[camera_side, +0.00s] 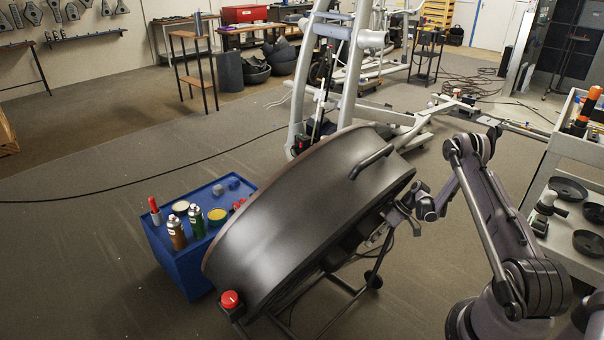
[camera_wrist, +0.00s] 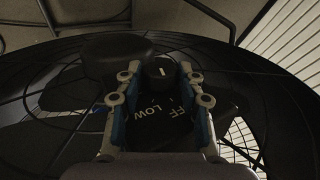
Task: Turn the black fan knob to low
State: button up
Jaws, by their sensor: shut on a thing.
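The large black drum fan (camera_side: 310,205) stands tilted on its frame in the side view, its front turned away toward my arm. In the wrist view, the black fan knob (camera_wrist: 160,72) sits at the middle of the fan's front, with a short pale mark pointing up in the picture. The lettering "LOW" (camera_wrist: 146,114) and part of "OFF" show below it on the dark hub. My gripper (camera_wrist: 163,80) has a finger on each side of the knob and is shut on it. In the side view my gripper (camera_side: 392,216) is at the fan's front, and the knob is hidden.
A blue cart (camera_side: 185,262) with spray cans and tins stands left of the fan. A red button (camera_side: 229,299) is at the fan's lower left. A grey shelf cart (camera_side: 575,150) with black pans stands right of my arm. Open floor lies at left.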

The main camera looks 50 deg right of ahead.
jog(key=shift+f+y, duration=0.1)
jog(key=shift+y, duration=0.3)
jog(key=o, duration=1.2)
jog(key=v, duration=1.2)
jog(key=shift+w+d, duration=0.1)
jog(key=shift+w, duration=0.05)
